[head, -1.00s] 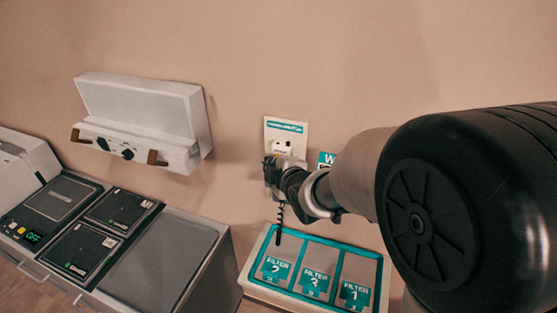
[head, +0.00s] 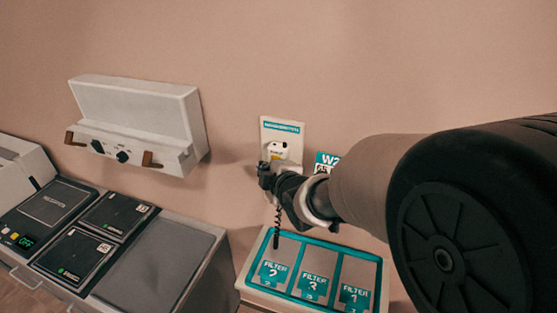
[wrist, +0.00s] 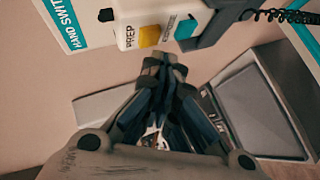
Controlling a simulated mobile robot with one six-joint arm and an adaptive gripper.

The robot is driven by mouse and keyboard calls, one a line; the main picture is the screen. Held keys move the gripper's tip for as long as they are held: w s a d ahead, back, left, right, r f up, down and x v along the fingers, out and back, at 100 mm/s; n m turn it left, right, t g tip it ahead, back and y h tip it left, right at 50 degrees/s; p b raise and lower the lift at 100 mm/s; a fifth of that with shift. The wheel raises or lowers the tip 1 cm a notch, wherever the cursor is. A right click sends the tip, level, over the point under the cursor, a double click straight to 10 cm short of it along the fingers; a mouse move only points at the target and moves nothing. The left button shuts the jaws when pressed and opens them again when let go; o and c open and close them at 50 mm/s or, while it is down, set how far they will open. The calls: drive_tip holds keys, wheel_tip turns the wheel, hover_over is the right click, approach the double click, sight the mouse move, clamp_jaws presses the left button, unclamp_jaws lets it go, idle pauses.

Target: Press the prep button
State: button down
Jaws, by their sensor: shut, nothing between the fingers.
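The white hand switch (head: 278,150) is on a wall plate with a teal heading (head: 296,137). In the wrist view its white body (wrist: 128,30) carries the word PREP beside a yellow button (wrist: 149,35). A teal button (wrist: 186,28) sits to the right of the yellow one. My gripper (wrist: 165,62) is shut and empty, its fingertips just below the yellow button in the picture. A small gap shows between them. In the head view my gripper (head: 265,172) is at the lower part of the switch and hides some of it.
A dark coiled cord (head: 277,222) hangs below the switch. A tray with teal filter slots (head: 245,282) stands beneath. A grey cabinet with dark panels (head: 160,262) is at the left, under a white wall box with brown handles (head: 140,105). A sign (head: 325,160) is partly behind my arm.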

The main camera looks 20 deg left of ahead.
drive_tip(key=s+b, duration=0.1)
drive_tip(key=s, duration=0.1)
drive_tip(key=s+b, duration=0.2)
drive_tip(key=s, duration=0.1)
drive_tip(key=shift+a, duration=0.2)
idle(0.3)
idle(0.4)
drive_tip(key=s+d+r+m+g+h, duration=0.15)
drive_tip(key=s+d+m, duration=0.3)
drive_tip(key=d, duration=0.55)
drive_tip(key=s+d+r+m+h, duration=0.1)
drive_tip(key=s+d+m+h, duration=0.2)
drive_tip(key=d+m, duration=0.55)
drive_tip(key=s+d+f+m+g+h, duration=0.1)
drive_tip(key=s+d+m, duration=0.3)
drive_tip(key=s, duration=0.5)
drive_tip(key=s+d+f+m+g+h, duration=0.2)
drive_tip(key=s+d+m+g, duration=0.1)
drive_tip(key=s+d, duration=0.5)
drive_tip(key=shift+s+d+m, duration=0.35)
drive_tip(key=shift+d+m, duration=0.35)
drive_tip(key=shift+d, duration=0.1)
